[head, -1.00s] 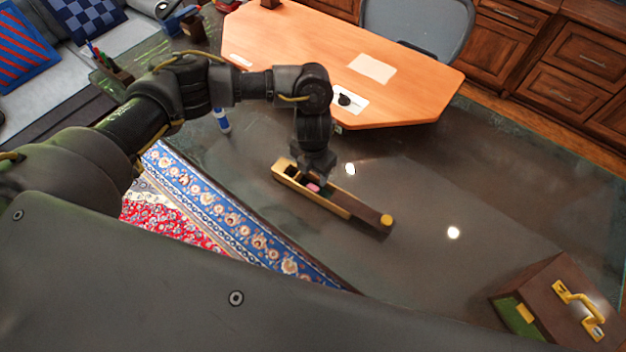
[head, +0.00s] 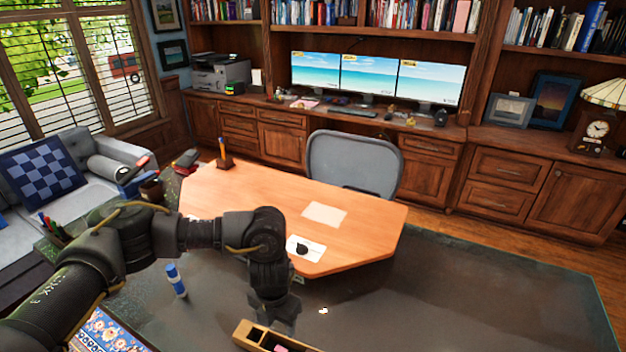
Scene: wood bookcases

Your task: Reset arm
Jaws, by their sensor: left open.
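My left arm comes in from the left and bends down at the wrist. My left gripper (head: 275,322) points down just above a long wooden box (head: 245,334) at the bottom edge of the head view. The box has open compartments, and a small pink item (head: 281,348) shows in it. Most of the box is cut off by the frame. The gripper is open, though its fingertips are partly hidden. Whether it touches the box is unclear. My right gripper is out of view.
A blue and white bottle (head: 175,280) stands on the dark glossy surface (head: 420,300) left of my wrist. A wooden desk top (head: 370,225) lies beyond, with a paper sheet and a white card. A grey chair (head: 355,163) is behind it. The dark surface at right is clear.

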